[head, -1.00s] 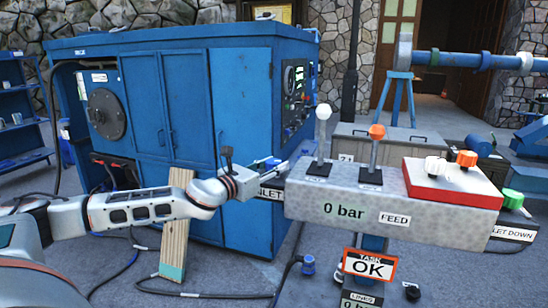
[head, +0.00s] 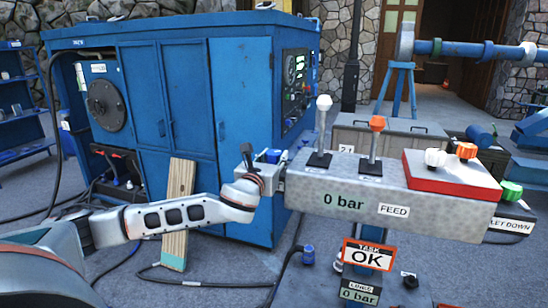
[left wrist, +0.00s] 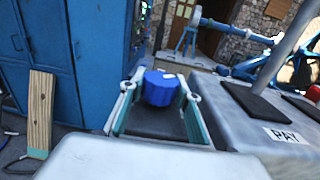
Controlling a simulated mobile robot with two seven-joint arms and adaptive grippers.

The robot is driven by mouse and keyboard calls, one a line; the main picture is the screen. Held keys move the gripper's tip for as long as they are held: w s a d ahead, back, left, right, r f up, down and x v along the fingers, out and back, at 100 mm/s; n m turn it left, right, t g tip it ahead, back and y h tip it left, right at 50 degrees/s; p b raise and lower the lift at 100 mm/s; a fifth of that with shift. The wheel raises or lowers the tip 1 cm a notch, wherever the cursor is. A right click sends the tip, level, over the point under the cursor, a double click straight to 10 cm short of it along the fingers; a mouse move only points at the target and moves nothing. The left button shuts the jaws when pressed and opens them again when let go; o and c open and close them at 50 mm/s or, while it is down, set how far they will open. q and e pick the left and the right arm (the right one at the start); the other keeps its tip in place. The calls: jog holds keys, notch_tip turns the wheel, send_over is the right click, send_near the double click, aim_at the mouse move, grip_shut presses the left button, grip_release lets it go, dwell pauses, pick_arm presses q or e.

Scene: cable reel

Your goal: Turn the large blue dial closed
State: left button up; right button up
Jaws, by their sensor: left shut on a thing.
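The large blue dial (head: 272,155) sits at the left end of the grey feed block (head: 400,195). It is partly hidden behind my left gripper (head: 270,172) in the head view. In the left wrist view, the blue dial (left wrist: 160,88) stands between the two fingers of my left gripper (left wrist: 160,105), which is shut on it. A small pale mark shows on the dial's top. My right gripper is in neither view.
A white-knobbed lever (head: 323,130) and an orange-knobbed lever (head: 375,140) stand upright on the block near the gripper. A large blue cabinet (head: 190,130) is behind my arm. A wooden plank (head: 177,215) leans against it. The block reads 0 bar.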

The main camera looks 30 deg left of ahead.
pick_arm(q)
jog(key=shift+r, duration=0.1)
jog(key=o, duration=1.1)
jog(key=v, duration=1.2)
